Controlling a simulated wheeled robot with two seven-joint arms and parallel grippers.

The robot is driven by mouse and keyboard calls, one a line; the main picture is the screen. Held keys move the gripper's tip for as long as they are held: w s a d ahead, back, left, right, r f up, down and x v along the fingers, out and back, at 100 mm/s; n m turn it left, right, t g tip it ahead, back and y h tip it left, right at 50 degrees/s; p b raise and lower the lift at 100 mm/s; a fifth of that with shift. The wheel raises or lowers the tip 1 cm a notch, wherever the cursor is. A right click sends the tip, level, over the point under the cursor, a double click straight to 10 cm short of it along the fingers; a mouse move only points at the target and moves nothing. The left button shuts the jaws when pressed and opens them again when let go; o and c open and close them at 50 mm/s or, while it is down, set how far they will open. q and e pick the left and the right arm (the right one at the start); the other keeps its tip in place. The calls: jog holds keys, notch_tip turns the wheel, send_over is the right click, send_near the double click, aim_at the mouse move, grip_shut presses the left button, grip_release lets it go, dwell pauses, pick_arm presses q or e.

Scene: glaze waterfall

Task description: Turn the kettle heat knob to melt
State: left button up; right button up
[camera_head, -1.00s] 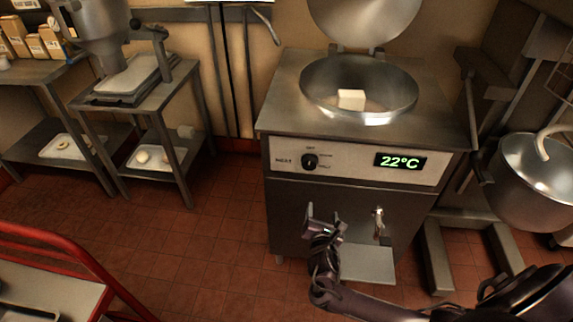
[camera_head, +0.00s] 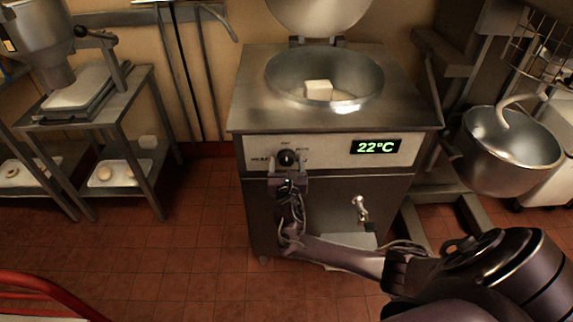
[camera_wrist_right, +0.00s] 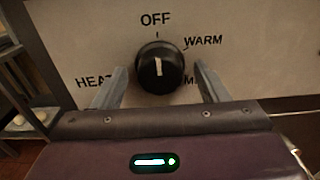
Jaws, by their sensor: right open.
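The kettle (camera_head: 250,112) is a steel cabinet with a round bowl and a raised lid. Its black heat knob (camera_head: 287,158) is on the front panel, and its white pointer mark points up at OFF. In the right wrist view the knob (camera_wrist_right: 160,67) is large, with OFF above, WARM at upper right, partly hidden lettering starting with M at lower right, and HEAT lettering at left. My right gripper (camera_wrist_right: 163,85) is open, with one finger on each side of the knob and gaps visible. In the head view the right gripper (camera_head: 287,178) is just below the knob. My left gripper is not in view.
A green display (camera_head: 375,147) reads 22°C. A pale block (camera_head: 318,90) lies in the bowl. A tap (camera_head: 360,208) is on the kettle's lower front. A mixer bowl (camera_head: 508,150) stands at right, a steel stand (camera_head: 100,110) at left. A red-railed cart is at lower left.

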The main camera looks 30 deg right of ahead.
jog(key=shift+c, duration=0.2)
jog(key=c, duration=0.9)
jog(key=shift+c, duration=0.3)
